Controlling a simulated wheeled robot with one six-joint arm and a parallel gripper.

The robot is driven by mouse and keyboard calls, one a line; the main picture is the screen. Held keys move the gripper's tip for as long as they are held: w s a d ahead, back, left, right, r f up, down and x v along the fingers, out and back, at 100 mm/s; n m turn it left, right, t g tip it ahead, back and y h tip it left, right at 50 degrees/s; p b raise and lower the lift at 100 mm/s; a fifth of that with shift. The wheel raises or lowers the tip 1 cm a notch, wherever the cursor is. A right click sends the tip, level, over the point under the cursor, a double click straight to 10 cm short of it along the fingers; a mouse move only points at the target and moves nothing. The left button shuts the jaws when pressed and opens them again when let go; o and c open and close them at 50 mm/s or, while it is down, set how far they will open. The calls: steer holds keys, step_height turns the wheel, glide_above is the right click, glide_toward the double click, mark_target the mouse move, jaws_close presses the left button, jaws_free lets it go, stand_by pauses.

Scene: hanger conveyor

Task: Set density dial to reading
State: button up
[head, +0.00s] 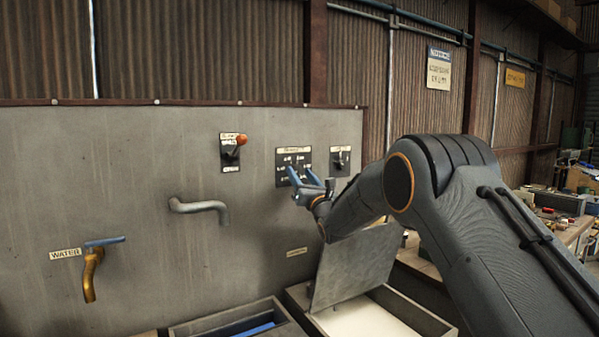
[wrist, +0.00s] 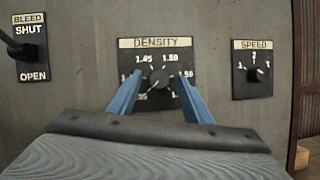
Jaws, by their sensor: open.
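The density dial (wrist: 159,79) is a dark round knob on a black plate labelled DENSITY, with white numbers around it. In the wrist view it sits in the upper middle, and its light pointer mark seems to aim to the lower left. In the head view the density plate (head: 293,158) is on the grey panel, with its lower right part hidden behind my gripper (head: 305,175). My gripper is open. In the wrist view its two blue fingers (wrist: 159,97) stand to the left and right of the knob, apart from it as far as I can tell.
A SPEED dial (wrist: 252,70) is to the right and a BLEED lever (head: 233,146) with an orange knob to the left. A bent grey pipe (head: 203,206) and a WATER tap (head: 92,268) stick out from the panel (head: 130,160). Below, a tilted grey lid (head: 352,266) stands over a bin.

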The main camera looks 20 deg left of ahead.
steer(key=shift+w+a+r, duration=0.1)
steer(key=shift+w+a, duration=0.1)
steer(key=shift+a, duration=0.1)
steer(key=shift+c, duration=0.2)
steer(key=c, duration=1)
steer(key=shift+m+b, duration=0.35)
steer(key=shift+m, duration=0.15)
